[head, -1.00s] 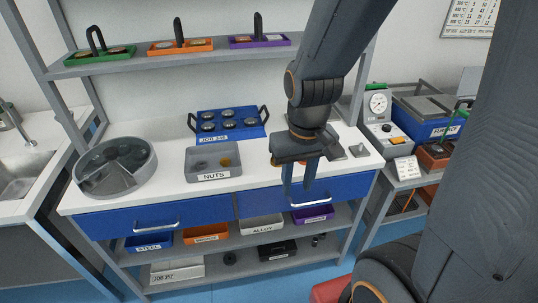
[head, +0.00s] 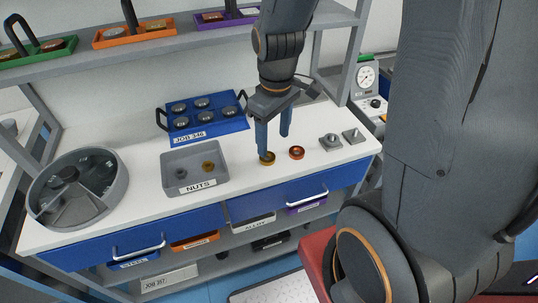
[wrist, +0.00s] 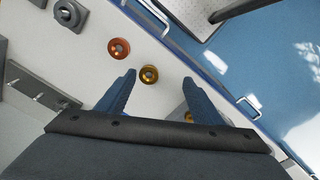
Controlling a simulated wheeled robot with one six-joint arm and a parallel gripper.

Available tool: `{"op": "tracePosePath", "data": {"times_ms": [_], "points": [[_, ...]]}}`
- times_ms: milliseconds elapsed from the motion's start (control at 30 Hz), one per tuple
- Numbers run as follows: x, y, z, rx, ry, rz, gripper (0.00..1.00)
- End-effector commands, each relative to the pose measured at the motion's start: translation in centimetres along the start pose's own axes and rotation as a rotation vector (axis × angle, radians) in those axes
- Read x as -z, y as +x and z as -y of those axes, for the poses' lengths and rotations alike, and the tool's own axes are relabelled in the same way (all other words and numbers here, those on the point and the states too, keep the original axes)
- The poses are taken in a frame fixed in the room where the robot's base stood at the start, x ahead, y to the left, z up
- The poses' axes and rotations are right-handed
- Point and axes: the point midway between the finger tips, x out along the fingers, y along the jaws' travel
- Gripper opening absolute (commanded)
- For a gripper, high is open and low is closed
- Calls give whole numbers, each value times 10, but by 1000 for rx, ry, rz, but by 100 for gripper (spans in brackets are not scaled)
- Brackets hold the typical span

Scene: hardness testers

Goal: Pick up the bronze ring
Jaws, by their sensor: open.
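I cannot tell for certain which is the bronze ring. My gripper (head: 274,146) points down, open and empty, close to the golden ring; its left finger partly overlaps that ring in the head view. In the wrist view the golden ring (wrist: 149,74) shows between the fingertips (wrist: 159,77), nearer the left one, and the reddish ring (wrist: 119,48) lies outside, up and left. I see no contact.
A grey NUTS tray (head: 176,156) with two nuts stands left of the rings. A blue JOB 346 rack (head: 211,127) is behind it and a round divided bin (head: 45,211) far left. Two grey metal pieces (head: 330,141) sit right of the rings. The worktop's front edge is close.

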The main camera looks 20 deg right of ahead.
Motion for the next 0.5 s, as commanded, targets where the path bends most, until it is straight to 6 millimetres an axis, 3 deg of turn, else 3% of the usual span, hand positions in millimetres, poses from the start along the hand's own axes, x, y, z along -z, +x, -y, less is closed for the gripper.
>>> {"op": "tracePosePath", "data": {"times_ms": [233,500], "points": [[33,22,-19,26,-483,27,60],[45,38,-25,38,-682,33,60]]}}
